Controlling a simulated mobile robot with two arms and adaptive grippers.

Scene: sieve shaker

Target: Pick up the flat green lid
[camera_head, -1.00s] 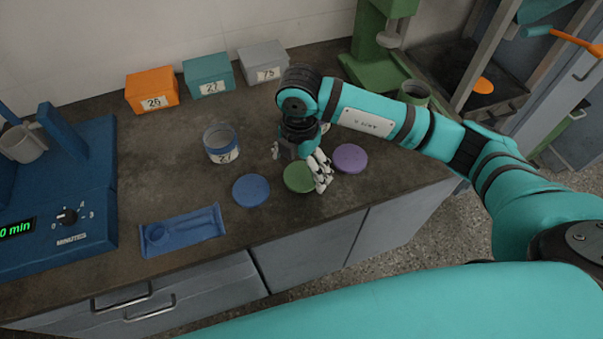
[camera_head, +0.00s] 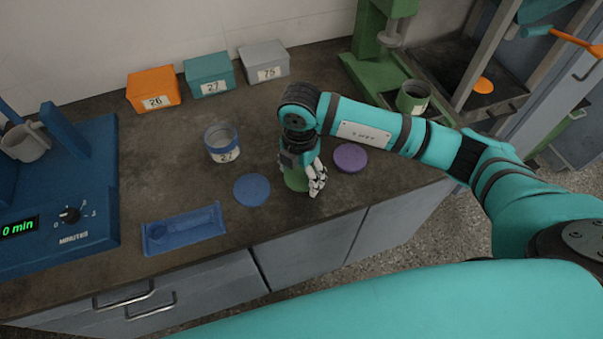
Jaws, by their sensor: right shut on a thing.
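The flat green lid (camera_head: 294,181) is near the front edge of the counter, between the blue lid (camera_head: 251,190) and the purple lid (camera_head: 350,158). My right gripper (camera_head: 313,188) reaches down from above and is shut on the green lid. The gripper and wrist hide much of the lid, so only its left part shows. I cannot tell whether the lid is clear of the counter. My left gripper is not in view.
Orange (camera_head: 152,90), teal (camera_head: 210,75) and grey (camera_head: 264,63) boxes line the wall. A green jar (camera_head: 412,97) stands right, beyond my arm. A blue machine (camera_head: 70,190) fills the left.

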